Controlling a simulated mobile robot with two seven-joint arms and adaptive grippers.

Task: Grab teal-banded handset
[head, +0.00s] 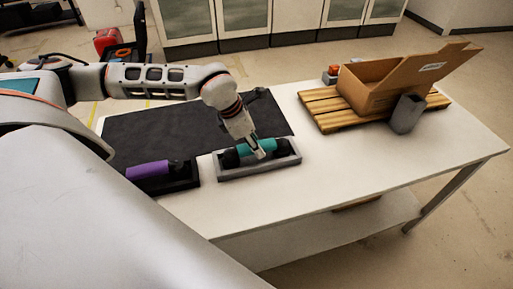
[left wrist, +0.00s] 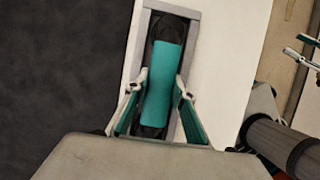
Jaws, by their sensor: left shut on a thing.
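The teal-banded handset (head: 257,147) lies in a grey cradle (head: 290,160) on the white table in the head view. It also shows in the left wrist view (left wrist: 163,82), lengthwise in its grey cradle (left wrist: 142,50). My left gripper (head: 259,154) reaches down onto it from above. In the left wrist view its two fingers (left wrist: 161,100) stand on either side of the teal band and are shut on it. The handset still sits within the cradle. A handset with a purple band (head: 148,170) lies in a dark cradle (head: 185,184) to the left. My right gripper is not in the head view.
A dark mat (head: 150,130) covers the table behind the cradles. An open cardboard box (head: 375,90) stands on a wooden pallet (head: 322,110) at the back right, beside a grey cup (head: 407,114). The table's front right (head: 400,160) is clear.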

